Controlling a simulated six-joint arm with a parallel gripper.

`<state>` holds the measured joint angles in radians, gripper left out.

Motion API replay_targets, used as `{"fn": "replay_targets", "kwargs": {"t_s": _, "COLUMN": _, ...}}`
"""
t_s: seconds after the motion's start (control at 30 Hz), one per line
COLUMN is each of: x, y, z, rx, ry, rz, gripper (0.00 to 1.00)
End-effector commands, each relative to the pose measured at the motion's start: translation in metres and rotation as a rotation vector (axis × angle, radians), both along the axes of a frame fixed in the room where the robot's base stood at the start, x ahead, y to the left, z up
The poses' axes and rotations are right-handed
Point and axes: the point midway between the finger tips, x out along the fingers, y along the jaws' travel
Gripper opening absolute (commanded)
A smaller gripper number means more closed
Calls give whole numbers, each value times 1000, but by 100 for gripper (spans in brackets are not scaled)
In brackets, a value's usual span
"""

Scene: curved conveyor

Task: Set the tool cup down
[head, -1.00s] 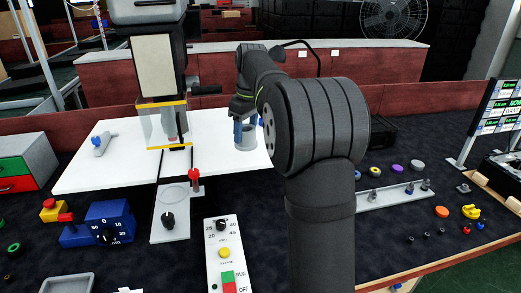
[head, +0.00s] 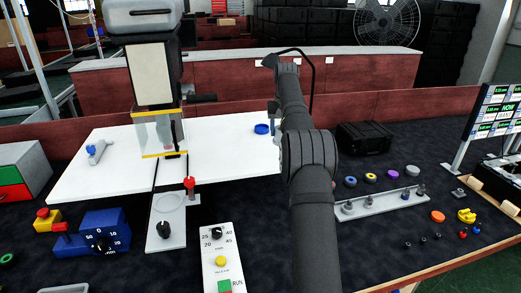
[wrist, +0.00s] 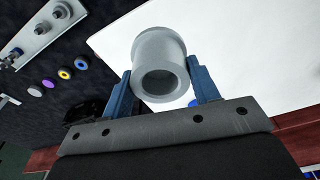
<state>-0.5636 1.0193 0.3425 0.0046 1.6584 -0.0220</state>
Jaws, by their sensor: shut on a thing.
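The tool cup (wrist: 160,62) is a light grey round cup with a thick wall. In the wrist view its hollow end faces the camera. My gripper (wrist: 160,80) has its two blue fingers closed on opposite sides of the cup. The white tabletop (wrist: 112,40) lies behind the cup there; whether they touch cannot be told. In the head view my arm hides the gripper and cup. The white tabletop also shows there (head: 225,150).
A blue round piece (head: 262,129) sits on the white tabletop beside my arm. A clear-guarded machine (head: 157,130) stands at its middle. A grey rail with pegs (head: 380,203) and coloured rings lie to the right. A black case (head: 364,138) is behind them.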

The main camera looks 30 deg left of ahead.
Motion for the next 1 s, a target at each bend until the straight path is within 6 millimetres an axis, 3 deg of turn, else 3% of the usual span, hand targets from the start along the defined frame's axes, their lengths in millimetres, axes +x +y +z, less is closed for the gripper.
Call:
{"fn": "replay_targets", "kwargs": {"t_s": 0.2, "x": -5, "y": 51, "z": -31, "rx": 0, "ry": 0, "rz": 5, "gripper": 26}}
{"fn": "replay_targets", "kwargs": {"t_s": 0.4, "x": -7, "y": 76, "z": -45, "rx": 1, "ry": -2, "rz": 3, "gripper": 26}}
{"fn": "replay_targets", "kwargs": {"t_s": 0.67, "x": -8, "y": 79, "z": -55, "rx": 0, "ry": 0, "rz": 2, "gripper": 26}}
{"fn": "replay_targets", "kwargs": {"t_s": 1.0, "x": -9, "y": 79, "z": -86, "rx": 0, "ry": 0, "rz": 2, "gripper": 26}}
